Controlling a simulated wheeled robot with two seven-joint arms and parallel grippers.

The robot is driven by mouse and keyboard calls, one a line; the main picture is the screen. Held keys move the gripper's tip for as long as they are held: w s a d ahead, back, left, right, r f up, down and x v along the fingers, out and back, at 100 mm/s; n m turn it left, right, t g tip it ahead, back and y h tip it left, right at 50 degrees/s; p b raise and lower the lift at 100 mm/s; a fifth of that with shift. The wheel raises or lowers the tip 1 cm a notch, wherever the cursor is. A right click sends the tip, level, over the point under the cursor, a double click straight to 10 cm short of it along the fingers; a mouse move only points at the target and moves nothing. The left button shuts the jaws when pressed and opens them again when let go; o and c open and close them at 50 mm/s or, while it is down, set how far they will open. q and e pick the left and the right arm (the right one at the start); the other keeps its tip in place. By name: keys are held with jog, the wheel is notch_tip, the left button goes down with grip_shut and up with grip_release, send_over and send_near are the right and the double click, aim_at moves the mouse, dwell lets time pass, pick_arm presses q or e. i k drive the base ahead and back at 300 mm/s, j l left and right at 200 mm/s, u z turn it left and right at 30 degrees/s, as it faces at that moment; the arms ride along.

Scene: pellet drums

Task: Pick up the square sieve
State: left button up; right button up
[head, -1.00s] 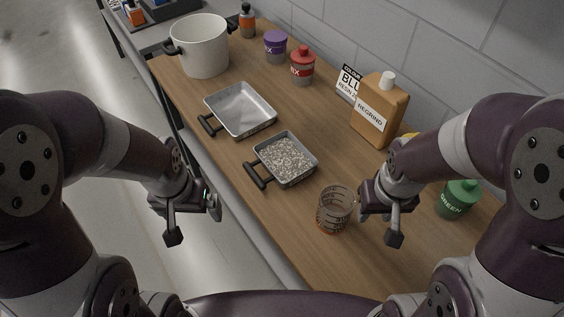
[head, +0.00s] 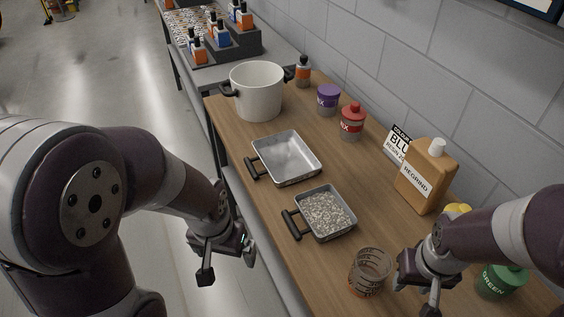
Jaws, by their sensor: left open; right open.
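Two square metal pans with dark handles lie on the wooden bench. The farther square pan (head: 287,160) looks empty, with a pale grey floor. The nearer square pan (head: 349,231) holds grey speckled pellets (head: 325,212). I cannot tell from this view which one has a mesh floor. Their handles point left, toward the bench's near edge. My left gripper (head: 228,265) is open and empty, off the bench edge, left of the nearer pan. My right gripper (head: 415,290) is open beside a clear measuring beaker (head: 370,272), with no visible hold on it.
A white pot (head: 257,92) stands at the far end. A purple-lidded jar (head: 328,99), a red-capped bottle (head: 351,122), a tan regrind jug (head: 425,178) and a green container (head: 498,282) line the wall side. Bare wood (head: 270,225) lies left of the pans.

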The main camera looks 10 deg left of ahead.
aim_at(327, 216)
jog(key=i+j+z, duration=0.1)
jog(key=z, duration=0.25)
jog(key=i+j+z, duration=0.1)
jog(key=z, duration=0.25)
jog(key=j+z, duration=0.35)
jog(key=i+l, duration=0.05)
